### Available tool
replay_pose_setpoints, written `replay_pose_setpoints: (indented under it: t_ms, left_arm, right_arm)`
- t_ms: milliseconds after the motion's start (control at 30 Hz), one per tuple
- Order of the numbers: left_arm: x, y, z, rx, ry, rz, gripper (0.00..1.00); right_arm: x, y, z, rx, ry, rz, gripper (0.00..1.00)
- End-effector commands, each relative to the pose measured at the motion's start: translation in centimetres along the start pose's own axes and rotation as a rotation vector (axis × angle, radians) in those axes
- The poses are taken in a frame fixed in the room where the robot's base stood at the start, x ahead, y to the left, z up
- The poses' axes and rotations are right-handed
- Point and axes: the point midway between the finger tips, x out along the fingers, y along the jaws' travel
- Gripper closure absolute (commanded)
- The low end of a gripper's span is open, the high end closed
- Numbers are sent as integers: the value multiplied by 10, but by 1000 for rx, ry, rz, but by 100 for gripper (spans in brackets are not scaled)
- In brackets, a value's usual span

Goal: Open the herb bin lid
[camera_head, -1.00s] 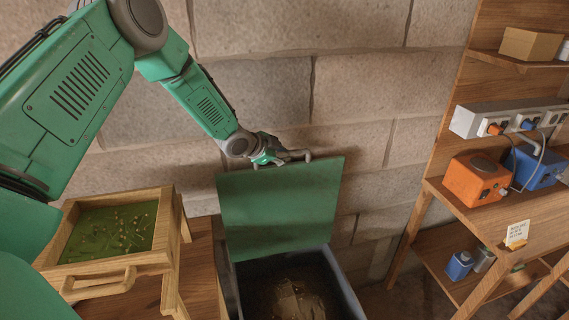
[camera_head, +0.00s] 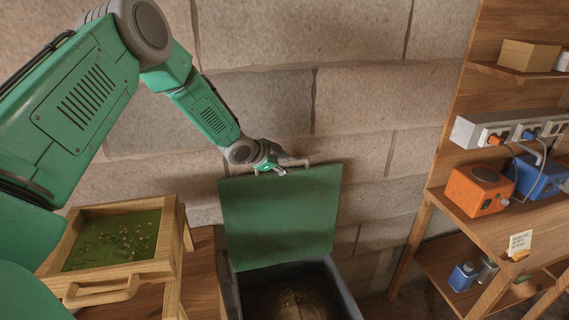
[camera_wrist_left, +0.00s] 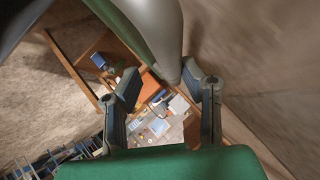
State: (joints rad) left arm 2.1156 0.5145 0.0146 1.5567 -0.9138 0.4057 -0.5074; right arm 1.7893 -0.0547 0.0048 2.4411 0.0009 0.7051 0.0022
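The herb bin lid (camera_head: 280,218) is a green panel standing up at the back of the bin, against the block wall. The herb bin (camera_head: 341,290) is open below it, with dark inside and a pale brown heap (camera_head: 296,306). A grey handle (camera_head: 295,162) runs along the lid's top edge. My left gripper (camera_head: 272,163) is at this handle. In the left wrist view, its two fingers (camera_wrist_left: 163,85) are spread apart, with a grey bar (camera_wrist_left: 158,35), likely the handle, reaching between them. I cannot tell if they touch it. My right gripper is not in view.
A wooden tray (camera_head: 170,240) with green herbs stands left of the bin. On the right, a wooden shelf (camera_head: 440,193) holds an orange box (camera_head: 478,191), a blue box (camera_head: 541,178) and a socket strip (camera_head: 480,130). Floor shows between bin and shelf.

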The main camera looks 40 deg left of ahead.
Motion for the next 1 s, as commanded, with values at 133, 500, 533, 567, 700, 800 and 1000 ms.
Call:
replay_pose_setpoints:
  t_ms: [133, 500, 533, 567, 700, 800, 1000]
  left_arm:
    - [1, 2, 2, -1, -2, 4, 66]
    - [-18, 1, 4, -3, -1, 5, 66]
    - [-23, 1, 4, -4, -1, 5, 66]
    - [-29, 1, 3, -4, 0, 4, 66]
    - [-61, 1, 1, -3, 0, 2, 66]
    - [-81, 1, 0, -2, -1, 2, 66]
    - [-108, 1, 0, 0, -2, 3, 66]
  right_arm:
    - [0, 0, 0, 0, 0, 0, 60]
    - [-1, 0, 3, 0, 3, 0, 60]
    - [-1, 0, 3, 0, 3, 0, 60]
    - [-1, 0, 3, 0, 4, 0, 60]
    - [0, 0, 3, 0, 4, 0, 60]
    - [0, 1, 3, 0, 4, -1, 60]
    - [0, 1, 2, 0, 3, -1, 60]
